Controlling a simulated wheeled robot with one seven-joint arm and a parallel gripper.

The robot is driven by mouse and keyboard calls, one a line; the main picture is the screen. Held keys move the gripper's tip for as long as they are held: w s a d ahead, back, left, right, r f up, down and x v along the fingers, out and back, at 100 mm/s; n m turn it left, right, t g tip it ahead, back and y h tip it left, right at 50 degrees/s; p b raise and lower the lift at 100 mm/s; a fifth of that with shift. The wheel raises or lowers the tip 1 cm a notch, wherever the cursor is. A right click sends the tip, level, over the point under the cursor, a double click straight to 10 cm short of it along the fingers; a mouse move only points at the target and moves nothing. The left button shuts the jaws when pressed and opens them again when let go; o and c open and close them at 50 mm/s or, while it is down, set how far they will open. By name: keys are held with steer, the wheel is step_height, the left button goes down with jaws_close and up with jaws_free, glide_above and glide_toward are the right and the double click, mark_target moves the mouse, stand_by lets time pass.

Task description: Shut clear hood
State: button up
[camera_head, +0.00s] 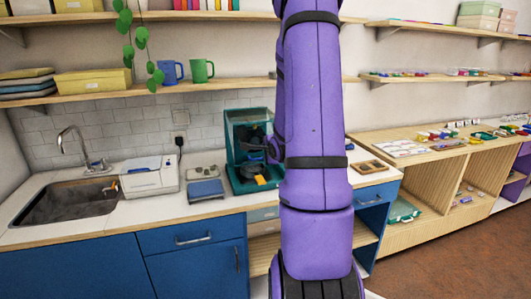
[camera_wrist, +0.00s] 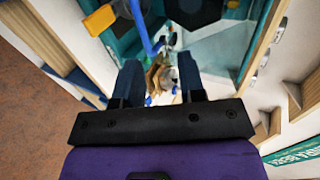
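A teal machine (camera_head: 240,180) with a clear hood (camera_head: 243,130) stands on the white counter, left of my purple arm. A small yellow-orange piece (camera_head: 261,180) shows at its front. My arm hides the machine's right side, and I cannot tell how far the hood is open. My gripper (camera_wrist: 160,72) is in front of the machine. In the wrist view its two dark fingers are spread with nothing clearly held between them. A pale see-through pane, probably the hood (camera_wrist: 215,55), shows beyond the right finger. I cannot tell whether the fingers touch it.
A blue scale-like device (camera_head: 206,190), a white printer-like box (camera_head: 150,177) and a sink (camera_head: 68,203) are to the left on the counter. Wooden trays (camera_head: 370,167) lie to the right. A shelf above holds a blue mug (camera_head: 171,72) and a green mug (camera_head: 201,70).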

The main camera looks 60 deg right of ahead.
steer(key=v, duration=0.7)
steer(key=shift+a, duration=0.15)
stand_by(0.4)
